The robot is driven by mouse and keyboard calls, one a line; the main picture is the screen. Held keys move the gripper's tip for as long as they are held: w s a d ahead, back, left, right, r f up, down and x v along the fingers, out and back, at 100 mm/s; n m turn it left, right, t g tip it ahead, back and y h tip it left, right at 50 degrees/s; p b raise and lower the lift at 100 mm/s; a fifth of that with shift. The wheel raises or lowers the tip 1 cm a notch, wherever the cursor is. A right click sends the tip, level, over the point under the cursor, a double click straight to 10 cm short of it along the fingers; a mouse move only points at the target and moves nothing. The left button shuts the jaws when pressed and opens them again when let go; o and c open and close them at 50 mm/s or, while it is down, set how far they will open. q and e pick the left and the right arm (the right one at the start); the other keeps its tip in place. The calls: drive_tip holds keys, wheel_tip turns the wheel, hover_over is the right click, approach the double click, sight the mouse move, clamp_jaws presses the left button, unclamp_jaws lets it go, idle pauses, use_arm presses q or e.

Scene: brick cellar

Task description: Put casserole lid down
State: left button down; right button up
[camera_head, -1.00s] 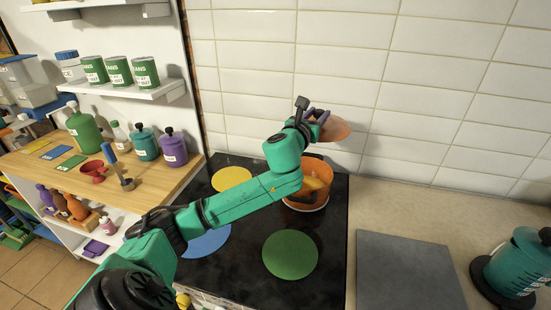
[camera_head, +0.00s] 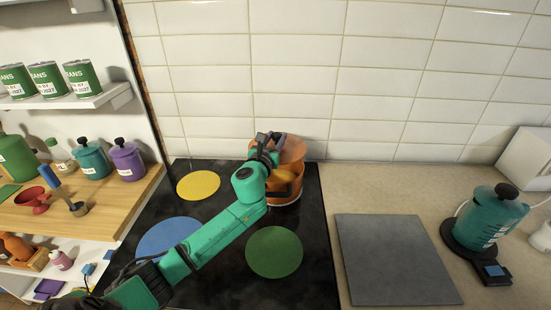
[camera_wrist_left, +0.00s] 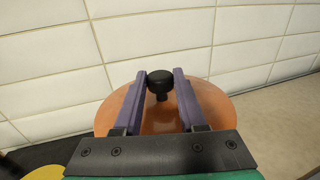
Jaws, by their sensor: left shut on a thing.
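The casserole lid (camera_head: 293,150), an orange-brown disc with a black knob, is tilted over the back of the orange casserole pot (camera_head: 287,198). My left gripper (camera_head: 270,138) is shut on the lid's knob. In the left wrist view the lid (camera_wrist_left: 218,105) spreads behind the purple fingers, with the knob (camera_wrist_left: 159,80) between the fingertips (camera_wrist_left: 158,76). The pot's orange inside still shows below the lid, partly hidden by my wrist. I cannot tell whether the lid touches the rim. My right gripper is not in view.
The pot stands at the back right of a black hob (camera_head: 215,240) with yellow (camera_head: 198,185), blue (camera_head: 165,238) and green (camera_head: 274,252) discs. A grey board (camera_head: 392,262) lies on the counter to the right, near a teal kettle (camera_head: 490,222). A tiled wall rises close behind.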

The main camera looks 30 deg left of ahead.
use_arm(q)
wheel_tip(320, 180, down, 6)
drive_tip(key=shift+r+b, duration=0.1)
drive_tip(key=shift+b, duration=1.05)
drive_tip(key=shift+f+b, duration=0.5)
drive_tip(key=shift+f, duration=0.15)
drive_tip(key=c, duration=0.5)
unclamp_jaws()
drive_tip(key=shift+d+r, duration=0.1)
